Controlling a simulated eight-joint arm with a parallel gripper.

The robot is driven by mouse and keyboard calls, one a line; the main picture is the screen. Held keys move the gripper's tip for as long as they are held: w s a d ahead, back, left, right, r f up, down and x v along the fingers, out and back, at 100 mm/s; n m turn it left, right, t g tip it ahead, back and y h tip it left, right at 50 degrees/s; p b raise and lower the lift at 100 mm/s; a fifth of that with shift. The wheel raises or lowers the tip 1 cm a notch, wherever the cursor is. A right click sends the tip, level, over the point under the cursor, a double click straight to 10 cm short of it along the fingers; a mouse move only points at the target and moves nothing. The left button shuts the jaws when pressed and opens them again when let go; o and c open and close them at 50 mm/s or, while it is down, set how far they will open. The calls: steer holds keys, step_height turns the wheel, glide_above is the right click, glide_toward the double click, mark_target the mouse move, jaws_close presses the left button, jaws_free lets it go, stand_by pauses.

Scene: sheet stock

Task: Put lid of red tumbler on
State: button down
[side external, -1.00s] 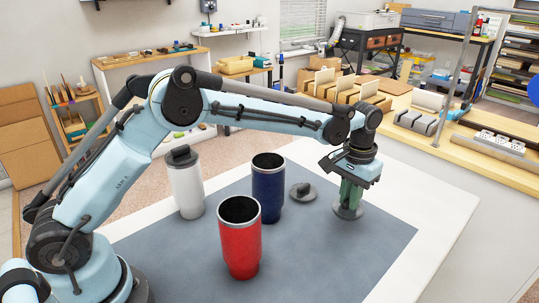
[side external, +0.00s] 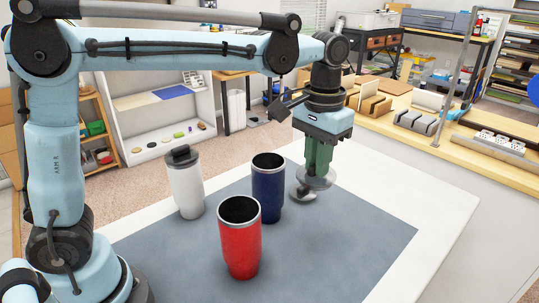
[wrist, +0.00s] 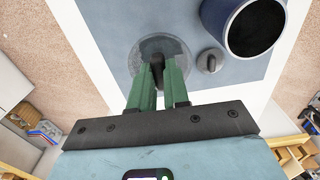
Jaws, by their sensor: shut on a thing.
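The red tumbler (side external: 240,247) stands upright and uncovered on the grey mat (side external: 345,250), at the front in the side view. It does not show in the wrist view. My gripper (side external: 318,168) is shut on the knob of a round, clear-looking lid (side external: 320,181) and holds it above the mat, behind and right of the red tumbler. In the wrist view my gripper (wrist: 159,82) has the knob between its green fingers, with the lid's disc (wrist: 143,50) around it. A second, grey lid (side external: 303,194) lies on the mat, partly behind the held lid in the side view.
An open blue tumbler (side external: 268,185) stands between the red tumbler and my gripper; it is close by in the wrist view (wrist: 212,14). A white tumbler (side external: 187,190) with a dark lid on stands at left. The mat's right part is clear.

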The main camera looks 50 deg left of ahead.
steer(key=s+a+r, duration=0.2)
steer(key=s, duration=0.5)
steer(key=s+a+r, duration=0.1)
steer(key=s+r, duration=0.2)
steer(key=s, duration=0.5)
steer(key=shift+s+a+r, duration=0.2)
steer(key=shift+a, duration=0.2)
steer(key=shift+f, duration=0.15)
step_height(320, 180, down, 6)
steer(key=shift+f, duration=0.45)
stand_by(2.5)
steer(key=c, duration=1)
jaws_free()
steer(key=shift+o, duration=0.2)
steer(key=o, duration=0.4)
